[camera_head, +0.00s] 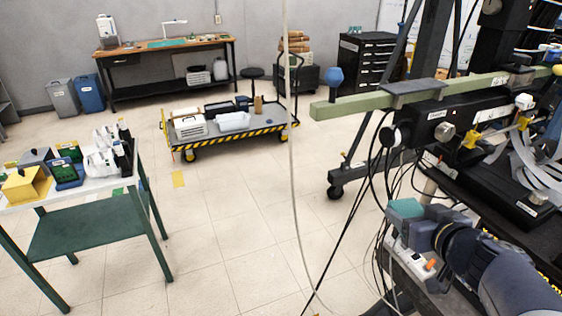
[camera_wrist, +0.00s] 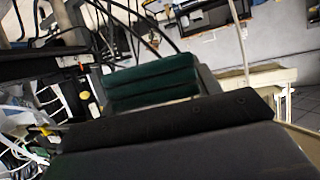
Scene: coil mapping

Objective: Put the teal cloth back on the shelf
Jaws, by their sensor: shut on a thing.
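The teal cloth (camera_head: 405,208) is at the end of my gripper (camera_head: 424,214), at the lower right of the head view. In the wrist view the cloth (camera_wrist: 150,82) looks like a folded dark teal stack just beyond the dark gripper body. My gripper is shut on it; the fingertips are largely hidden. The cloth is close beside the black machine bench (camera_head: 465,185). A green lower shelf (camera_head: 85,228) is part of the cart at the left, well away from my gripper. I cannot tell which shelf is the cloth's own.
A white power strip (camera_head: 408,262) lies just below my gripper. Black cables (camera_head: 352,215) and a pale hanging cord (camera_head: 291,150) are near it. A yellow-striped trolley (camera_head: 180,140) stands further back.

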